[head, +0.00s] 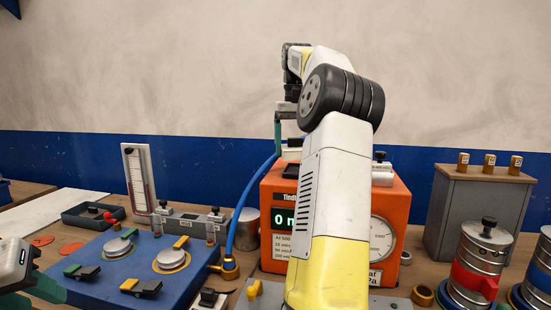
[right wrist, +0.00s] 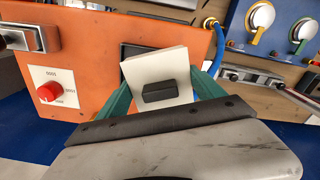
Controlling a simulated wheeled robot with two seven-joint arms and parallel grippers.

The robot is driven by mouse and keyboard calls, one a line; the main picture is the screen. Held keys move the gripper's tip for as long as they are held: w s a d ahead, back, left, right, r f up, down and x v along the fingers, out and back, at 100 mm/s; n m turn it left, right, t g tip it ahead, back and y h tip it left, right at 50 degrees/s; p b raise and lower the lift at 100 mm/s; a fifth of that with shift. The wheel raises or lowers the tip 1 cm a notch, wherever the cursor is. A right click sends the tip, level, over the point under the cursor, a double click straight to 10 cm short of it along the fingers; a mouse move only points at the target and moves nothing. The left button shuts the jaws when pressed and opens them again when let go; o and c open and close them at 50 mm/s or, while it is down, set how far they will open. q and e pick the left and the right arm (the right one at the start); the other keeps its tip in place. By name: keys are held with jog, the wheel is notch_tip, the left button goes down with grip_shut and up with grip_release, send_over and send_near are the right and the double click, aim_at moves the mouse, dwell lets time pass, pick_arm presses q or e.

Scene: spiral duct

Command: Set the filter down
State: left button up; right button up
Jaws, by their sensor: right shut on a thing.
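A cream square plate with a black tab, which I take to be the filter (right wrist: 150,70), is between the green fingers of my right gripper (right wrist: 162,82) in the right wrist view. The gripper is shut on it, in front of the orange box (right wrist: 75,65) and partly over a dark opening in it.
A blue panel (head: 95,290) with two round silver lids and levers lies at the left. A blue hose (head: 243,200) rises near the box. A grey cabinet (head: 465,215) and a red-banded canister (head: 478,270) stand at the right. A black tray (head: 90,214) sits behind the panel.

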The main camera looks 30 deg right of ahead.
jog(key=d, duration=0.2)
jog(key=shift+d+f, duration=0.1)
jog(key=shift+d, duration=0.2)
jog(key=shift+d+f, duration=0.25)
jog(key=shift+f, duration=0.05)
jog(key=shift+a+f, duration=0.1)
jog(key=shift+f, duration=1.35)
jog(key=o, duration=1.5)
jog(key=shift+f, duration=0.15)
jog(key=shift+c, duration=0.2)
